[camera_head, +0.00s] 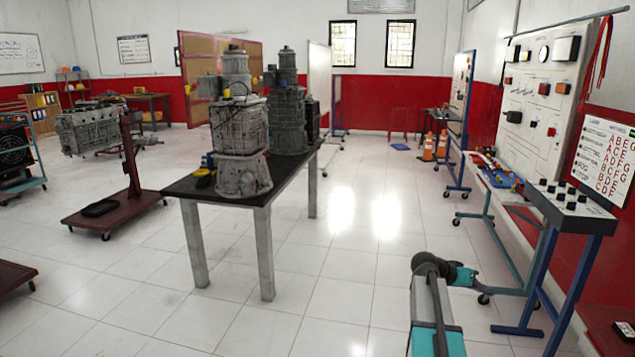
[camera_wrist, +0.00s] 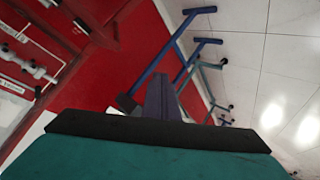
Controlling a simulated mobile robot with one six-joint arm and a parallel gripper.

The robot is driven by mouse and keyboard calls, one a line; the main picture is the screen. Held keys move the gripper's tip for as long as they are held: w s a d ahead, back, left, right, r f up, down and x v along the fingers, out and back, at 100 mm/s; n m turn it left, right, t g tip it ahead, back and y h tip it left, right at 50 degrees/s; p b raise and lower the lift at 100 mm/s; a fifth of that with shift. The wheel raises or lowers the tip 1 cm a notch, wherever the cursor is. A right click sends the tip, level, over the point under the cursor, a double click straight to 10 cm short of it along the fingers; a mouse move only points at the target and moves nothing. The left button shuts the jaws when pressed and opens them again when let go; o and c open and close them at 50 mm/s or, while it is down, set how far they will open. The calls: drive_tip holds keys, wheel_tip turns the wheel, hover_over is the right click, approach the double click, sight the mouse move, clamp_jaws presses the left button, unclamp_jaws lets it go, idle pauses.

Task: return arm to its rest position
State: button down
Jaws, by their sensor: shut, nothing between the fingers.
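My gripper (camera_wrist: 160,92) shows in the wrist view as dark fingers pressed together in front of a black bar and a teal body. Nothing is held between them. In the head view my arm (camera_head: 435,310) rises at the bottom right, with a dark rounded joint and a short teal section bent to the right. The arm is in open space over the floor, apart from the table and the panel stands.
A black-topped table (camera_head: 190,187) with engine blocks (camera_head: 240,130) stands left of my arm. A control panel stand (camera_head: 570,212) on blue legs is close on the right. An engine on a red stand (camera_head: 130,165) is farther left. Tiled floor ahead is clear.

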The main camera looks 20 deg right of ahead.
drive_tip(key=s+a+f+n+y+p, duration=0.25)
drive_tip(key=a+f+n+y, duration=0.3)
drive_tip(key=a+f, duration=2.4)
drive_tip(key=s+a+f+n+g+y, duration=0.1)
drive_tip(key=s+a+f, duration=0.3)
drive_tip(key=s+a, duration=0.4)
drive_tip(key=s+a+f+n+g+y+p, duration=0.1)
drive_tip(key=s+a+f+n+g+y, duration=0.1)
drive_tip(key=s+a, duration=0.7)
drive_tip(key=s+a+f+n+g+y, duration=0.1)
drive_tip(key=s+a+f+n+y, duration=0.2)
drive_tip(key=s+a+f, duration=0.3)
drive_tip(key=s+a, duration=0.3)
drive_tip(key=s, duration=0.1)
drive_tip(key=shift+s+a+f+g, duration=0.15)
drive_tip(key=shift+a+f+g, duration=0.05)
drive_tip(key=shift+f+g, duration=0.1)
drive_tip(key=shift+d, duration=0.15)
